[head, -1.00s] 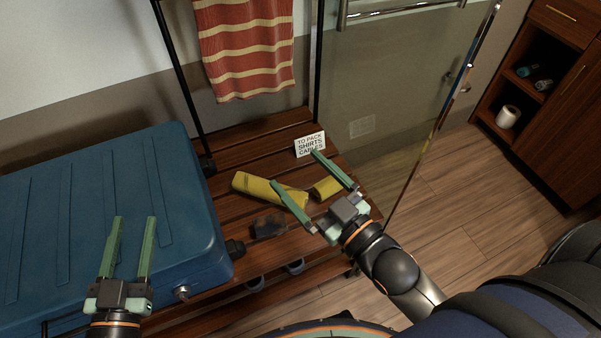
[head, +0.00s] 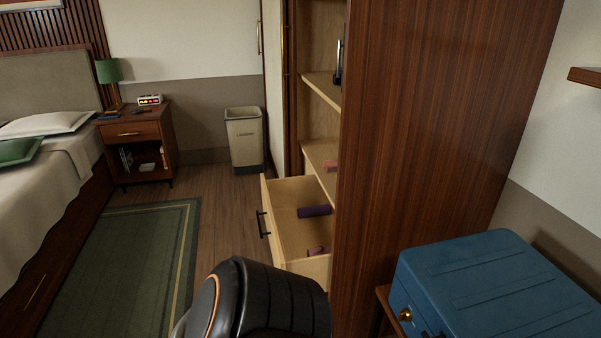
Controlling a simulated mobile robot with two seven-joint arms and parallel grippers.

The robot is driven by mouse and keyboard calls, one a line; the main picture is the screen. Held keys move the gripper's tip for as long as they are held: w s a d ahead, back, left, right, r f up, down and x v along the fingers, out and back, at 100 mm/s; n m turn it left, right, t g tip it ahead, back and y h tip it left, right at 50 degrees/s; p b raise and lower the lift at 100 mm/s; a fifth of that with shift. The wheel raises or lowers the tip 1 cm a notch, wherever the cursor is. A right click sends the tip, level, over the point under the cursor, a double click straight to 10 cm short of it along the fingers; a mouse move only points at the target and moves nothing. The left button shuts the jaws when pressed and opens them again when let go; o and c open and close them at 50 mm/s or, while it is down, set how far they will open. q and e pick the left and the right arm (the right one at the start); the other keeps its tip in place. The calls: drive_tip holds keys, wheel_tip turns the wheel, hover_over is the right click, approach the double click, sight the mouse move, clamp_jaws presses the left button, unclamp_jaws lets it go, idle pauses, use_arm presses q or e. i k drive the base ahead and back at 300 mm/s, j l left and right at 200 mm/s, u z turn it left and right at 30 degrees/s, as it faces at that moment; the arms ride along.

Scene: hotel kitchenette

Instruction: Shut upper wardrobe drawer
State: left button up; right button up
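The wardrobe (head: 430,130) stands right of centre in the head view, its dark wood side panel towards me. The upper wardrobe drawer (head: 279,215) is pulled out to the left, with a dark handle (head: 263,224) on its front. The drawer's near end is partly hidden by my own dark arm link at the bottom and by the side panel. Neither of my grippers is in view.
A blue suitcase (head: 490,285) sits on a rack at the lower right. A bin (head: 244,140) stands by the back wall. A nightstand (head: 140,135) and bed (head: 50,190) are at the left. Floor and a green rug (head: 125,265) lie open left of the drawer.

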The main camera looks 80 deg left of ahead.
sight(290, 237)
drive_tip(key=k+u, duration=0.2)
drive_tip(key=u, duration=0.15)
drive_tip(key=k+j+u, duration=0.15)
drive_tip(key=u, duration=2.05)
drive_tip(key=j+z, duration=0.1)
drive_tip(key=z, duration=0.25)
drive_tip(key=i+j+z, duration=0.1)
drive_tip(key=z, duration=0.25)
drive_tip(key=j+z, duration=0.1)
drive_tip(key=z, duration=0.25)
drive_tip(key=i+j+z, duration=0.25)
drive_tip(key=j, duration=0.15)
drive_tip(key=j+z, duration=0.25)
drive_tip(key=j, duration=0.2)
drive_tip(key=j+z, duration=0.2)
drive_tip(key=j, duration=0.7)
drive_tip(key=i, duration=0.05)
